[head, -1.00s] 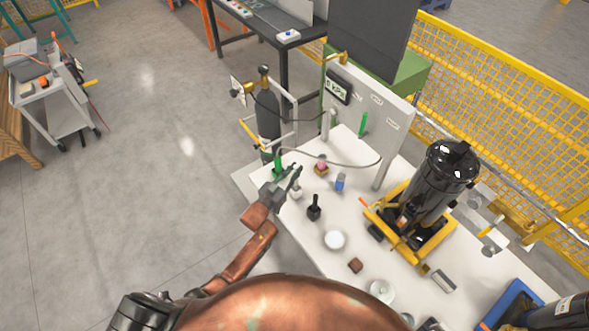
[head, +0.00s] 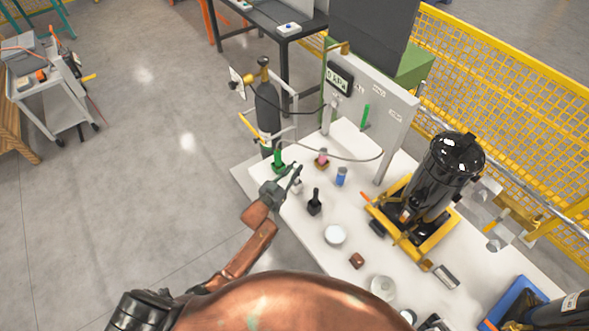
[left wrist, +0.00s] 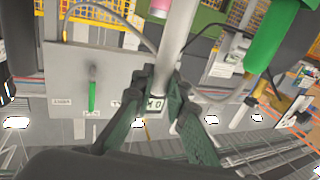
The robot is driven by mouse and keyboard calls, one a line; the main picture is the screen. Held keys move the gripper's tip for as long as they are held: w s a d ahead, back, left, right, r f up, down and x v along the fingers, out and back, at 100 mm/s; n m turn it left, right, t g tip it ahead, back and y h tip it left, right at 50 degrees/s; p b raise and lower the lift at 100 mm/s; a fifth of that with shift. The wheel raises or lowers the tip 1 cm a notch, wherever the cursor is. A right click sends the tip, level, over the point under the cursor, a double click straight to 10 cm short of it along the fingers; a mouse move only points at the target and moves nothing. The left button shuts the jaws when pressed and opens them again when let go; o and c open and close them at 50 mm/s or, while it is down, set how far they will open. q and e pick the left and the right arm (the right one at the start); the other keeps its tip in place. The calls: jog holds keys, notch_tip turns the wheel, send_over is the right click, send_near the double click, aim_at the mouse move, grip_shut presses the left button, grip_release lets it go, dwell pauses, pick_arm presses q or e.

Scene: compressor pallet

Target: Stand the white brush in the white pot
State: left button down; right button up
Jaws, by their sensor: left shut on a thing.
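My left gripper (head: 295,176) is over the near-left part of the white table and is shut on the white brush. In the left wrist view the brush's pale handle (left wrist: 181,35) runs up from between the closed fingers (left wrist: 158,90). A small white piece that looks like the white pot (head: 298,187) shows just below the fingertips, partly hidden by them. I cannot tell whether the brush's lower end is inside the pot or above it. My right gripper is not in view.
Near the gripper stand a green brush in its pot (head: 278,164), a black one (head: 314,203), a pink-topped one (head: 322,158) and a blue item (head: 341,176). The panel (head: 373,110) and black compressor (head: 448,172) stand beyond.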

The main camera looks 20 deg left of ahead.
pick_arm(q)
jog(key=shift+f+b, duration=0.45)
jog(key=shift+f, duration=0.1)
jog(key=c, duration=1.8)
grip_release()
jog(key=shift+s, duration=0.1)
jog(key=v, duration=1.1)
jog(key=shift+s+a, duration=0.1)
jog(key=shift+s, duration=0.25)
jog(key=shift+f, duration=0.1)
